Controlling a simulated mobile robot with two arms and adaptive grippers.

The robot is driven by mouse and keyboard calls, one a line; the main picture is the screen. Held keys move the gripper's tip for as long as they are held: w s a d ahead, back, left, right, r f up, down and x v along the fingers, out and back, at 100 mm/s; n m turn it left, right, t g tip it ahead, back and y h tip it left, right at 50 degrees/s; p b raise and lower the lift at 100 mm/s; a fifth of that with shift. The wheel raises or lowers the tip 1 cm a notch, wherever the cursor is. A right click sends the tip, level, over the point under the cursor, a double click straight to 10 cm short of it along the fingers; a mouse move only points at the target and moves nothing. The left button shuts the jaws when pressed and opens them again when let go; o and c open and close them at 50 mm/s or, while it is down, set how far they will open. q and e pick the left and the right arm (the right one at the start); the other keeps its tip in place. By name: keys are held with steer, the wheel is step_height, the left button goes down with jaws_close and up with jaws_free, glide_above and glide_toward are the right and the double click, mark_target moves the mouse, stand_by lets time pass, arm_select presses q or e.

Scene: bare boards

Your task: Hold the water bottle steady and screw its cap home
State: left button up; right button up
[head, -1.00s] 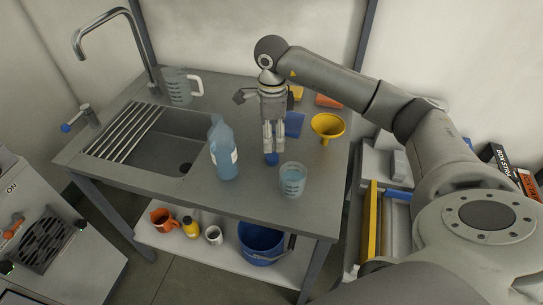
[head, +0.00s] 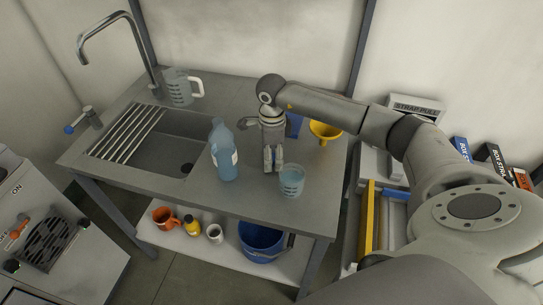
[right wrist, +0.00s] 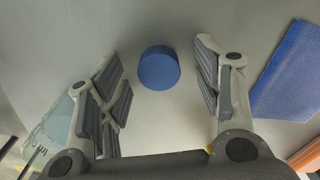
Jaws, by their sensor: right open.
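The water bottle (head: 224,158), clear blue with a white label, stands on the steel worktop in the head view, right of the sink, with nothing holding it. The blue cap (right wrist: 160,68) lies on the worktop in the right wrist view, ahead of and between the spread fingers. In the head view my gripper largely hides the cap. My right gripper (head: 271,167) points down over the worktop, between the bottle and a beaker; the right wrist view shows its fingers (right wrist: 165,95) open and empty. My left gripper is not in view.
A beaker of blue liquid (head: 291,181) stands close to my right gripper. A yellow funnel (head: 325,131) and a blue cloth-like item (right wrist: 290,72) lie behind. A jug (head: 179,88) stands by the sink (head: 176,150). The worktop's front strip is clear.

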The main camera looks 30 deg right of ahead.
steer(key=shift+c, duration=0.3)
steer(key=c, duration=0.7)
steer(key=shift+r+b, duration=0.4)
steer(key=shift+r, duration=0.1)
steer(key=r, duration=0.1)
steer(key=r+b, duration=0.1)
steer(key=shift+s+a+r, duration=0.15)
steer(key=shift+s+r, duration=0.1)
steer(key=shift+r, duration=0.05)
steer(key=s+a+r+b, duration=0.3)
steer(key=s+a+r, duration=0.2)
steer(key=s+r, duration=0.4)
steer(key=s, duration=0.3)
steer(key=shift+a+r, duration=0.2)
steer(key=shift+a, duration=0.2)
steer(key=shift+s, duration=0.1)
